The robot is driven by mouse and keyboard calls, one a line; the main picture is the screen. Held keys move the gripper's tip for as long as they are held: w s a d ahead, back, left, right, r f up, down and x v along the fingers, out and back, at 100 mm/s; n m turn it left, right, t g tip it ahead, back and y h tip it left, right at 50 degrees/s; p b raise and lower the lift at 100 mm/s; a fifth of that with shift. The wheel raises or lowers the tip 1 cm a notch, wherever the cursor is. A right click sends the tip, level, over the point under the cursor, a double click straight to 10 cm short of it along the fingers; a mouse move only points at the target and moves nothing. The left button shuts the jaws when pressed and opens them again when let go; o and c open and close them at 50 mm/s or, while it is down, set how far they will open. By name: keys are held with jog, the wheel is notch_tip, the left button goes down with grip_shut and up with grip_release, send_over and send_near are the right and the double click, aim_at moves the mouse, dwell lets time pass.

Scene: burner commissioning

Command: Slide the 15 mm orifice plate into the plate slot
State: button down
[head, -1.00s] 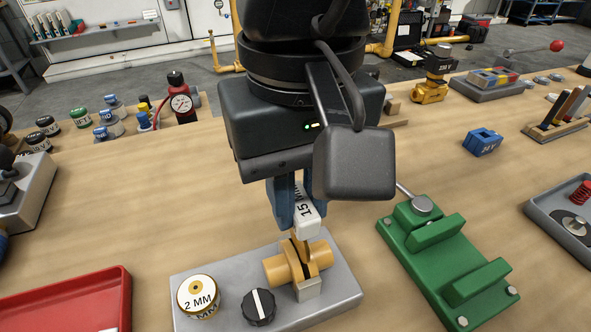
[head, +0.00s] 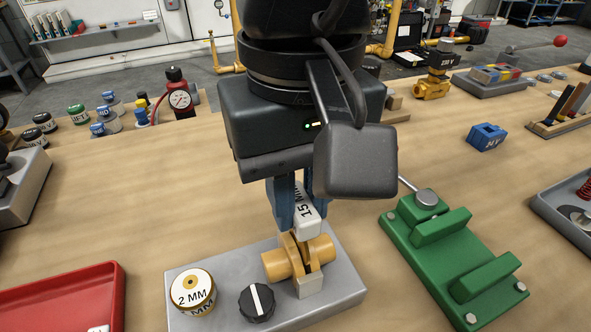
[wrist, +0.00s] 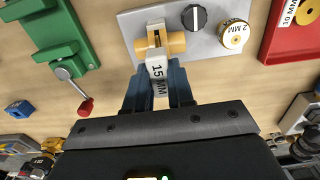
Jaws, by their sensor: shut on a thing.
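My gripper (head: 293,208) is shut on the white handle of the 15 mm orifice plate (head: 307,208). The handle also shows in the wrist view (wrist: 158,78), its "15 MM" label lying between the blue fingers. The plate slot is the gap in the yellow pipe fitting (head: 316,250) on a grey base (head: 345,280); the fitting also shows in the wrist view (wrist: 176,43). The handle's lower end is right above the gap. The plate's lower part is between or just over the yellow flanges; how deep it sits, I cannot tell.
A 2 MM brass plug (head: 193,292) and a black knob (head: 257,302) stand on the same base, left of the fitting. A green clamp fixture (head: 455,255) is close on the right. A red tray (head: 65,300) lies at the front left. Bare table lies behind the base.

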jog(key=shift+f+b, duration=1.8)
jog(key=shift+b, duration=0.2)
jog(key=c, duration=0.9)
grip_release()
